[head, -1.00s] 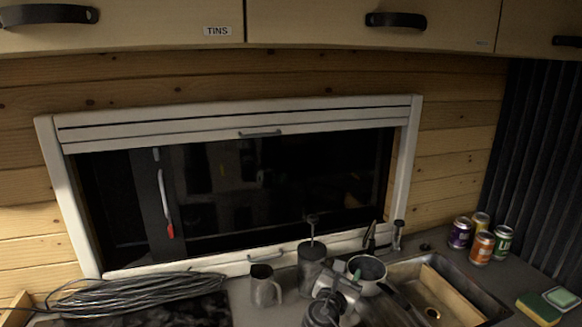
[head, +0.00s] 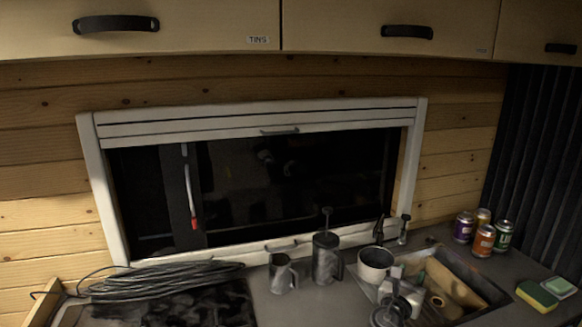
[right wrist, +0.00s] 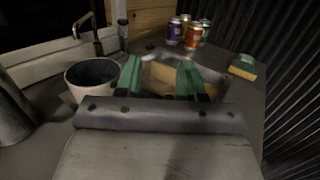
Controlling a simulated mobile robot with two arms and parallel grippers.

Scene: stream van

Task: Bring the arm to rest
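My right arm comes up from the bottom of the head view, and its gripper (head: 410,280) is over the left part of the sink (head: 482,283). In the right wrist view the two green fingers of the right gripper (right wrist: 160,72) stand apart, with nothing held between them. The sink and a pale board in it (right wrist: 167,78) show beyond the fingers. My left gripper is in neither view.
A white mug (head: 375,263) stands just left of the right gripper. A French press (head: 326,259) and a metal jug (head: 281,274) stand further left, then coiled cable (head: 160,280). Several cans (head: 484,240) and a sponge (head: 537,295) are to the right.

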